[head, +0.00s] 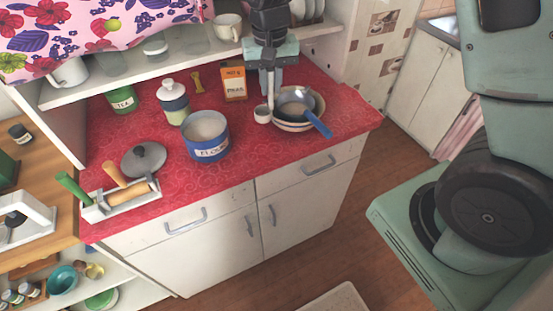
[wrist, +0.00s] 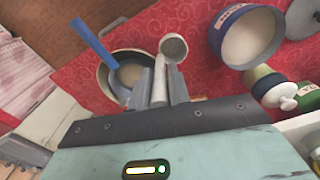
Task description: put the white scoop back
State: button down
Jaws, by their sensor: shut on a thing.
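My gripper (head: 268,92) is shut on the handle of the white scoop (head: 262,114), in front of the orange box and just left of the bowl. In the wrist view the scoop (wrist: 174,48) stands up between the two fingers (wrist: 160,88), its round cup beyond the tips. A blue canister labelled FLOUR (head: 208,150) stands open to the left, pale contents showing; it also shows in the wrist view (wrist: 223,50). Its likely lid, a grey disc with a knob (head: 143,160), lies on the red cloth beside it.
A striped bowl (head: 292,127) holds a grey sieve or pan with a blue handle (head: 318,124). An orange box (head: 233,82), a lidded jar (head: 173,103) and a green tin (head: 122,100) stand behind. A utensil tray (head: 120,207) is front left. A shelf (head: 150,69) overhangs the back.

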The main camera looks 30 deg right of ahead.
aim_at(268, 121)
jog(key=shift+s+a+f+n, duration=0.15)
jog(key=shift+s+a+f, duration=0.1)
jog(key=shift+a+f, duration=0.2)
jog(key=shift+s+a+f+n, duration=0.2)
jog(key=shift+a+f, duration=0.1)
jog(key=shift+f, duration=0.15)
notch_tip(268, 121, down, 4)
jog(key=shift+r+p, duration=0.1)
jog(key=shift+p, duration=0.8)
jog(key=shift+f+p, duration=0.7)
jog(key=shift+f, duration=1.7)
jog(key=c, duration=1.3)
grip_release()
jog(key=shift+f, duration=0.15)
